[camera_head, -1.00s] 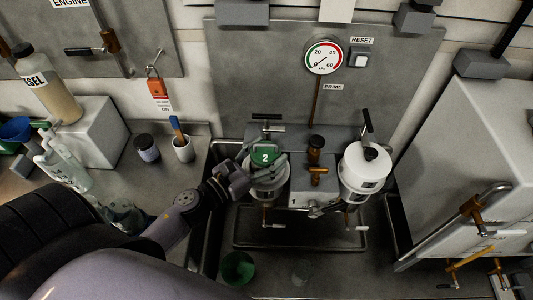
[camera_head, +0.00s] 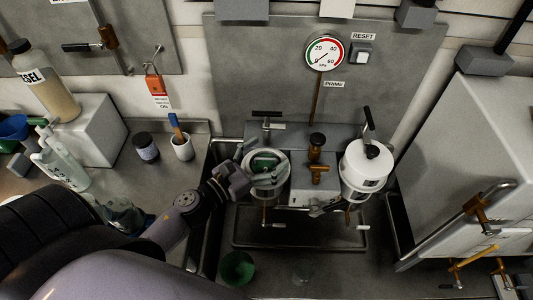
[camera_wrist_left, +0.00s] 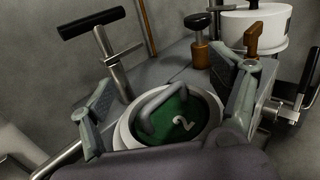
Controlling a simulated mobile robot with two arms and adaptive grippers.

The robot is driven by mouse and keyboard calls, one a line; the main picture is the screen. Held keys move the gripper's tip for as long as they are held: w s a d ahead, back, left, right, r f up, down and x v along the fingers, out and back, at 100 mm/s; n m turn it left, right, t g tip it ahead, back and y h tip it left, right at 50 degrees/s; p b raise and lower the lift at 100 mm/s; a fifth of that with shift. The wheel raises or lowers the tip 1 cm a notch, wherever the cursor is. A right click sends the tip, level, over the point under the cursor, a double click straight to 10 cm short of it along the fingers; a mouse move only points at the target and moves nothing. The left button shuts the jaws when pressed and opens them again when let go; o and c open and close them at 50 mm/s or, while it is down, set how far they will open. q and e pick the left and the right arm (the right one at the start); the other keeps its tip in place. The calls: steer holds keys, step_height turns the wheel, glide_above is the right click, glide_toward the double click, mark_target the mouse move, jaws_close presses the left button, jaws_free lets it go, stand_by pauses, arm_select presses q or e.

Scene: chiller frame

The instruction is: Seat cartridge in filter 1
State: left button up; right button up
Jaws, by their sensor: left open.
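The green-topped cartridge (camera_head: 263,159), with a grey loop handle and a white "2", sits down inside the open white left filter housing (camera_head: 284,163). In the left wrist view the cartridge top (camera_wrist_left: 185,127) lies within the white rim (camera_wrist_left: 123,132). My left gripper (camera_head: 264,174) is open just above the housing. In the left wrist view its fingers (camera_wrist_left: 165,85) stand apart on either side of the handle, without gripping it. The right filter housing (camera_head: 363,172) has a white lid on. My right gripper is not in view.
A T-handle (camera_head: 268,120) stands behind the left housing, and a brass valve (camera_head: 318,172) stands between the housings. A green cup (camera_head: 237,268) is at the front. A cup with a blue-handled tool (camera_head: 182,148) and a dark jar (camera_head: 145,147) stand left. A large grey box (camera_head: 465,150) bounds the right.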

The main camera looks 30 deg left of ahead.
arm_select(q)
steer(key=shift+r+p, duration=0.7)
steer(key=b+v, duration=0.4)
steer(key=v, duration=0.8)
steer(key=shift+b, duration=0.35)
steer(key=shift+f, duration=0.1)
